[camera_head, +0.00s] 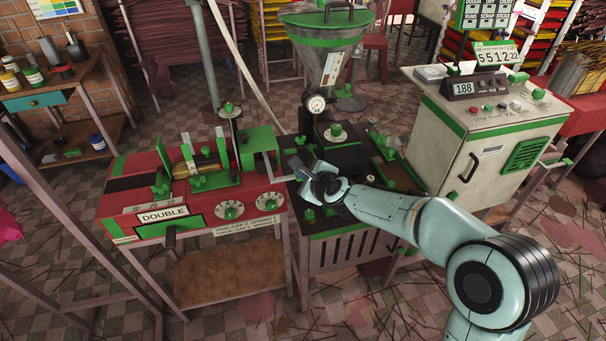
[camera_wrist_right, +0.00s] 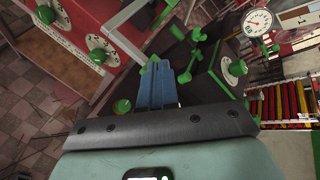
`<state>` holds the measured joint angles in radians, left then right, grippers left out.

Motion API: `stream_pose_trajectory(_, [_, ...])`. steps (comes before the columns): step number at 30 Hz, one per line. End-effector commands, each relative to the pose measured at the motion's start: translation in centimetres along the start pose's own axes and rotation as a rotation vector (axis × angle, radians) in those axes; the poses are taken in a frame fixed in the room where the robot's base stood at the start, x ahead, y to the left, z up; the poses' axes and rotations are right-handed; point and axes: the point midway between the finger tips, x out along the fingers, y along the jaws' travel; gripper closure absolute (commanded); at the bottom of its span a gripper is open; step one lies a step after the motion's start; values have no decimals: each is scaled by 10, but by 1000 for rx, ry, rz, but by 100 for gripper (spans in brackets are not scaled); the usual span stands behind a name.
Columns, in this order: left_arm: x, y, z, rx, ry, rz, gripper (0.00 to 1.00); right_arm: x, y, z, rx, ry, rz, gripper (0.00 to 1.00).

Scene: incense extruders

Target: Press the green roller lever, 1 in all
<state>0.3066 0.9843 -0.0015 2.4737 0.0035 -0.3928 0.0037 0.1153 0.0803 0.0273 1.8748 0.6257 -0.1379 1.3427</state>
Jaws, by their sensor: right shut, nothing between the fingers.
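My right gripper (camera_head: 298,167) is shut and empty over the dark middle section of the extruder machine. In the right wrist view its fingers (camera_wrist_right: 157,86) are together, pointing at several green parts of the machine. A branched green lever piece (camera_wrist_right: 188,65) stands just beyond and right of the fingertips. I cannot tell which green part is the roller lever, nor whether the fingers touch any part. My left gripper is not in view.
The red machine section (camera_head: 150,190) with a green block (camera_head: 258,145) and dials stands left of the gripper. A pressure gauge (camera_head: 316,104) and a hopper (camera_head: 327,45) rise behind. A control cabinet (camera_head: 490,130) stands right. A green knob (camera_wrist_right: 122,106) sits near the fingers.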

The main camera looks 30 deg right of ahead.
Motion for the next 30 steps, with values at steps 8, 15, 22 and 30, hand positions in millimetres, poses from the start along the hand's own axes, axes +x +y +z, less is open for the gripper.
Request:
stream_pose_trajectory(8, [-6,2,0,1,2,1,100,-5,-4,4,0,-1,-1,100])
stream_pose_trajectory(15, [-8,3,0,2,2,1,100,-6,-6,6,1,-2,-2,100])
stream_pose_trajectory(22, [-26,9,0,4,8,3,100,-20,-17,17,2,-3,-3,100])
stream_pose_trajectory(30, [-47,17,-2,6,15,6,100,-38,-30,30,1,-2,-3,100])
